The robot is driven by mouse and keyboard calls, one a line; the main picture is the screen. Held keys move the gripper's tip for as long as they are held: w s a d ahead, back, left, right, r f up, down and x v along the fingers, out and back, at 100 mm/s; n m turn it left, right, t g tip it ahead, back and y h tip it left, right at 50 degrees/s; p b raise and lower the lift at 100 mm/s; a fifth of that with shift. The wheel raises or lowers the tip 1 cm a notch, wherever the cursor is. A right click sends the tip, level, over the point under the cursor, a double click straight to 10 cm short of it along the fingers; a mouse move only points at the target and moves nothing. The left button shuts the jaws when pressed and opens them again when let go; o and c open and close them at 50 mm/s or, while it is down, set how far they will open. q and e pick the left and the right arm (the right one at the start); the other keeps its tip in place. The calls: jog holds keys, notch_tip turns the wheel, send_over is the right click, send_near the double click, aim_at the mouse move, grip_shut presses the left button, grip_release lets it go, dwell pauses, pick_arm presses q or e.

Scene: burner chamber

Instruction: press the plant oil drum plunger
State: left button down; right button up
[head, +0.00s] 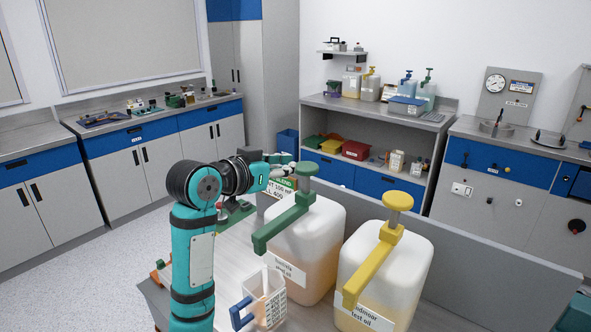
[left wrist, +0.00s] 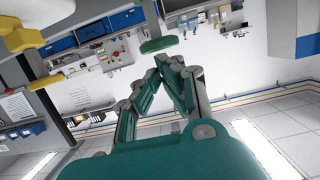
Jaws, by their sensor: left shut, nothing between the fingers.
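Two pale translucent drums stand on the near bench, one with a green plunger (head: 306,170) and spout (head: 284,222), the other with a yellow plunger (head: 398,203) and spout (head: 370,268). The label on the green-topped drum (head: 318,250) is only partly readable, ending in "test oil". My left gripper (head: 288,160) is shut and empty, just left of and about level with the green plunger's top. In the left wrist view my left gripper (left wrist: 170,62) has its fingertips together close to the green plunger (left wrist: 158,45); contact cannot be told. My right gripper is not seen.
A clear beaker (head: 272,303) with a blue handle stands in front of the green-topped drum. A partly hidden green sign (head: 282,184) is behind my left arm. A grey panel (head: 480,245) runs behind the drums. Shelves (head: 375,120) with more bottles stand at the back.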

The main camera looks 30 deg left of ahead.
pick_arm(q)
jog(key=v, duration=0.4)
jog(key=shift+s+r+b, duration=0.1)
jog(key=shift+b, duration=0.25)
dwell(0.6)
